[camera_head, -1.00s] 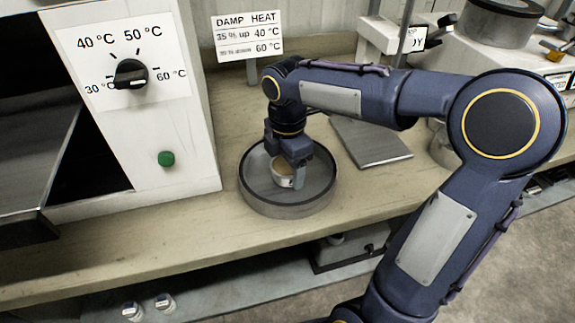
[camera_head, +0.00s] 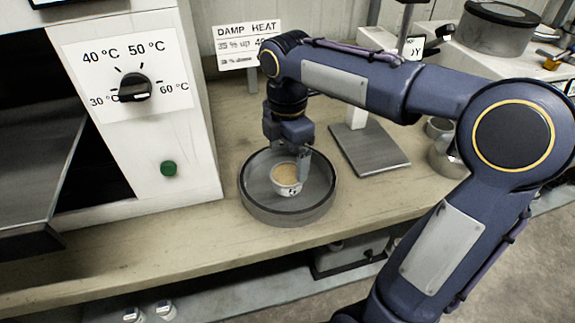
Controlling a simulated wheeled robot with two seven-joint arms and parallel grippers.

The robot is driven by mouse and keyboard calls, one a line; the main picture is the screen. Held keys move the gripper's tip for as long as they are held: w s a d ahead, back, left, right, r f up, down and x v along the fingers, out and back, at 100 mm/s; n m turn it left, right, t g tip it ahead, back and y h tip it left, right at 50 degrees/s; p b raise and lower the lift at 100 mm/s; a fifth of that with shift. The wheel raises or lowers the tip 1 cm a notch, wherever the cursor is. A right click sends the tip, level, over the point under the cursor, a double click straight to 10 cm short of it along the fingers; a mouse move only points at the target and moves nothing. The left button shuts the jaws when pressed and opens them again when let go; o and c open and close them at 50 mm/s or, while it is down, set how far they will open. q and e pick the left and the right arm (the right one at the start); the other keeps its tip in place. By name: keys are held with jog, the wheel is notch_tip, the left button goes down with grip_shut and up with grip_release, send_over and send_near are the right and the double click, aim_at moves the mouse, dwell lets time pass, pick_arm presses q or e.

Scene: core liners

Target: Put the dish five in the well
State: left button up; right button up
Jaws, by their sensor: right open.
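A small white dish (camera_head: 287,187) with tan contents and a dark mark on its front stands upright inside a round grey well (camera_head: 262,207) with a raised rim. The mark is too small to read surely. My right gripper (camera_head: 290,165) points down over the well, open, with its fingers just above and behind the dish. One finger shows at the right side of the dish's rim; whether it touches cannot be told. My left gripper is not in view.
A white oven panel with a temperature dial (camera_head: 134,88) and a green button (camera_head: 168,168) stands at left. A "DAMP HEAT" sign (camera_head: 248,45) is behind. A flat grey plate (camera_head: 372,152) and metal cups (camera_head: 446,157) lie to the right. The front bench strip is clear.

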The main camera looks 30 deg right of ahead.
aim_at(287, 174)
notch_tip(287, 174, up, 5)
jog(key=s+a+f+m+t+y, duration=0.1)
jog(key=s+f+m+t, duration=0.1)
jog(key=s+m, duration=0.3)
jog(key=s+a+f+m+t+y, duration=0.1)
jog(key=s+f+m, duration=0.3)
jog(key=s+m, duration=0.2)
jog(key=s+a+f+m+t+y+p, duration=0.1)
jog(key=s+f+m, duration=0.3)
jog(key=m, duration=0.5)
jog(key=shift+s+a+t+y, duration=0.2)
jog(key=shift+s+a+t, duration=0.1)
jog(key=shift+s+t, duration=0.15)
jog(key=shift+s+a+t+y, duration=0.25)
jog(key=shift+s+t, duration=0.1)
jog(key=shift+s, duration=0.15)
jog(key=shift+r, duration=0.1)
